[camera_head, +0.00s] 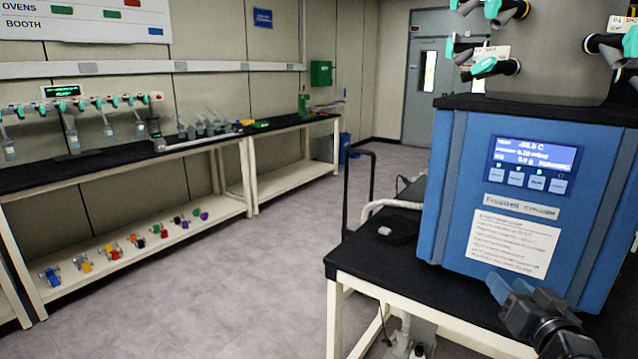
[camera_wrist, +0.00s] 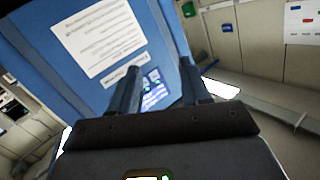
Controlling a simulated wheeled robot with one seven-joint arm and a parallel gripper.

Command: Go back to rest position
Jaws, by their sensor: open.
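My gripper (camera_head: 504,290) is at the lower right of the head view, in front of the lower part of the blue freeze dryer (camera_head: 462,190). In the wrist view my gripper (camera_wrist: 160,88) has its two fingers spread apart, with nothing between them. Beyond the fingers the wrist view shows the freeze dryer's blue front (camera_wrist: 95,85), tilted, with its white label and lit display. I cannot tell exactly how far the fingers are from the front panel.
The freeze dryer stands on a black-topped table (camera_head: 400,274). A dark object (camera_head: 398,230) lies on it. A long bench (camera_head: 110,160) with lab gear runs along the left wall, with coloured items on its lower shelf (camera_head: 180,235). The floor (camera_head: 240,290) between is clear.

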